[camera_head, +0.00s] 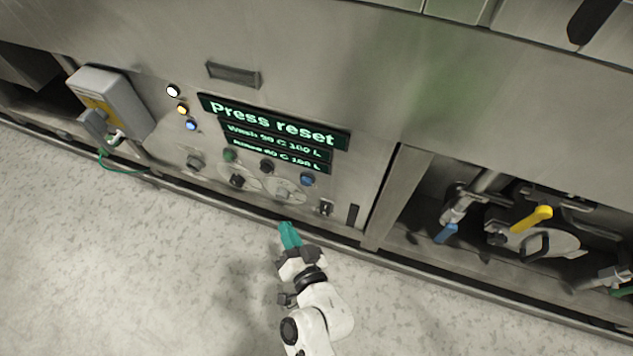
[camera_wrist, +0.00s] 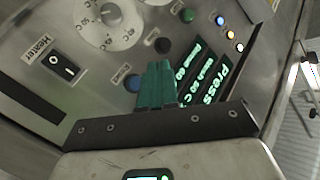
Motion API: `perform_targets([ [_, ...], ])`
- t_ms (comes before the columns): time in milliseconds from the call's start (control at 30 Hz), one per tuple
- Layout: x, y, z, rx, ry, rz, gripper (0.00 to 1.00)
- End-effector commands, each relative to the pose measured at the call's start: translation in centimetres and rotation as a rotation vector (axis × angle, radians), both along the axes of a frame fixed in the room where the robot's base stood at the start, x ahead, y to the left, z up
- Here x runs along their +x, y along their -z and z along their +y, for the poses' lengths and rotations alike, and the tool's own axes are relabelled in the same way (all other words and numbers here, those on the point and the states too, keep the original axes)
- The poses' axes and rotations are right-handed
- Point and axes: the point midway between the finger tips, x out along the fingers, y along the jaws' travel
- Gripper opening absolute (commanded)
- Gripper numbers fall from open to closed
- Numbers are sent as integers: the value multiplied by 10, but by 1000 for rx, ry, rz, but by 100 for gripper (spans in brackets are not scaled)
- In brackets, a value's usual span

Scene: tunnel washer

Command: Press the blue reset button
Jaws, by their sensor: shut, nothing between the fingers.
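The blue button (camera_head: 307,179) sits on the steel control panel, below the right end of the green-lettered display (camera_head: 275,125), which reads "Press reset". In the wrist view the blue button (camera_wrist: 131,83) shows just left of my fingers, its right side close to their edge. My gripper (camera_head: 287,226) has teal fingers and is shut and empty. In the head view it is in front of the panel's lower part, below and left of the button in the picture. In the wrist view the closed fingertips (camera_wrist: 158,65) point at the panel, with a black knob or button (camera_wrist: 162,45) beyond them.
Near the button are dials (camera_head: 284,192), a green button (camera_head: 229,155) and a black switch (camera_head: 326,207). White, amber and blue lamps (camera_head: 191,126) are at upper left. A grey box (camera_head: 112,98) protrudes farther left. An open bay with a yellow-handled valve (camera_head: 532,219) is right.

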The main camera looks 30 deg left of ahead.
Motion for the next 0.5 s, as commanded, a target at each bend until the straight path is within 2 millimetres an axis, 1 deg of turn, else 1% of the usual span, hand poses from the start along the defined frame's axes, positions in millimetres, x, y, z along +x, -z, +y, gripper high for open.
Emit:
perform_targets([
  [267, 3, 0, 0, -1, 0, -1, 0],
  [367, 10, 1, 2, 0, 1, -3, 0],
  [500, 25, 3, 6, 1, 2, -2, 0],
])
